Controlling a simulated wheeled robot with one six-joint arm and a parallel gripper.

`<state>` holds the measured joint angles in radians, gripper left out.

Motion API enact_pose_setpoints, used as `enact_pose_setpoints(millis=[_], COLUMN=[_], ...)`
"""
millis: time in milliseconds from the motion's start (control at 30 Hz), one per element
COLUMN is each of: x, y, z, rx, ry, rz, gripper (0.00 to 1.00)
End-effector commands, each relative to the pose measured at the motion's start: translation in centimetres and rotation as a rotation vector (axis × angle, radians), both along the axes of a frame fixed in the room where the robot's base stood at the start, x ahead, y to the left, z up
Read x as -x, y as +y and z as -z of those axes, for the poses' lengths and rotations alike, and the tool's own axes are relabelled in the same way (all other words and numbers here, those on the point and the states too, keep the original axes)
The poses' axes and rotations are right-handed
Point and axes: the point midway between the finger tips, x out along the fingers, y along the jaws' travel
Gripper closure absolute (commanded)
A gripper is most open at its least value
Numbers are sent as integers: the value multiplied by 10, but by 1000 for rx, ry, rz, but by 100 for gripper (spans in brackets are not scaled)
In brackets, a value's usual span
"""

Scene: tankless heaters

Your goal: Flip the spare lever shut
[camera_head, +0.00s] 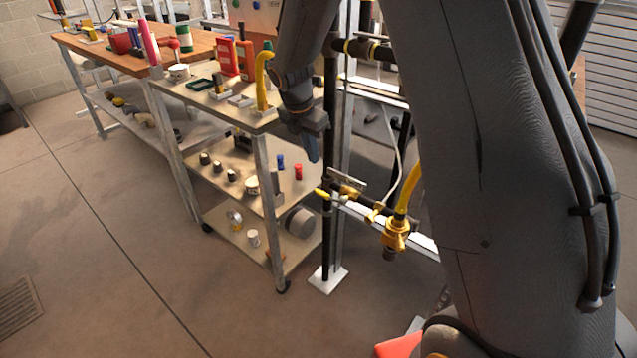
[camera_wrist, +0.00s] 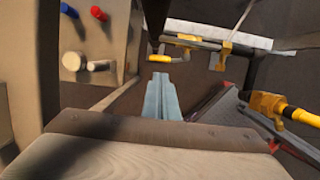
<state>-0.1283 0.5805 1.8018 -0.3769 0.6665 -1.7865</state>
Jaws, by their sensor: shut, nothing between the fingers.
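A small valve with a yellow-tipped lever (camera_head: 322,193) sits on the black pipework low on the frame, right of the cart; I take it as the spare lever. In the wrist view the yellow lever (camera_wrist: 183,65) lies roughly crosswise, just beyond the fingertips. My gripper (camera_head: 314,158) points down above the valve, apart from it in the head view. In the wrist view its blue-grey fingers (camera_wrist: 161,76) are together and hold nothing. Whether the lever stands open or shut is unclear.
A yellow hose (camera_head: 413,190) ends in a brass fitting (camera_head: 397,234) right of the valve. A vertical black pipe (camera_head: 327,240) and a metal post stand close by. A cart (camera_head: 262,187) with small parts stands left. The floor (camera_head: 95,255) at left is clear.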

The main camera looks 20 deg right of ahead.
Motion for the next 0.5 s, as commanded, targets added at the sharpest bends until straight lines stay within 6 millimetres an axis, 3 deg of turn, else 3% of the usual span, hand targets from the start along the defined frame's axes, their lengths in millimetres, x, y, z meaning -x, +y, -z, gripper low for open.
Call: enact_pose_setpoints(millis=[267,500], x=[0,-3], y=[3,-5], z=[2,31], rx=[-1,-1], ry=[0,4], rz=[-3,1], gripper=[100,100])
